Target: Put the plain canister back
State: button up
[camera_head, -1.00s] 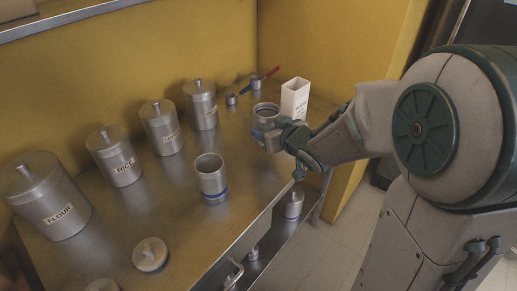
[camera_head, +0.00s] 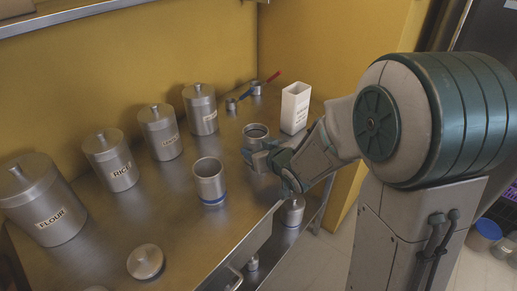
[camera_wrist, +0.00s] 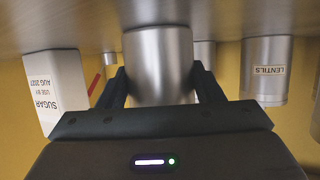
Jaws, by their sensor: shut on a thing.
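An open, lidless steel canister with no label in sight (camera_head: 256,131) is at the counter's right part, left of the white carton. My gripper (camera_head: 262,157) is shut on it from the front. In the wrist view the canister (camera_wrist: 158,60) sits between my two fingers (camera_wrist: 160,88). Whether its base touches the counter I cannot tell. Another open steel canister with a blue band (camera_head: 209,182) stands to its front left. Lidded canisters stand in a row along the wall: flour (camera_head: 43,200), rice (camera_head: 110,160), one with an unreadable label (camera_head: 160,132), and one farther right (camera_head: 200,109).
A white sugar carton (camera_head: 295,108) stands behind my gripper, to its right. Small cups with blue and red handles (camera_head: 256,87) lie at the back. A loose lid (camera_head: 146,262) lies at the front left. A small canister (camera_head: 292,211) is on the lower shelf.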

jog(key=o, duration=1.1)
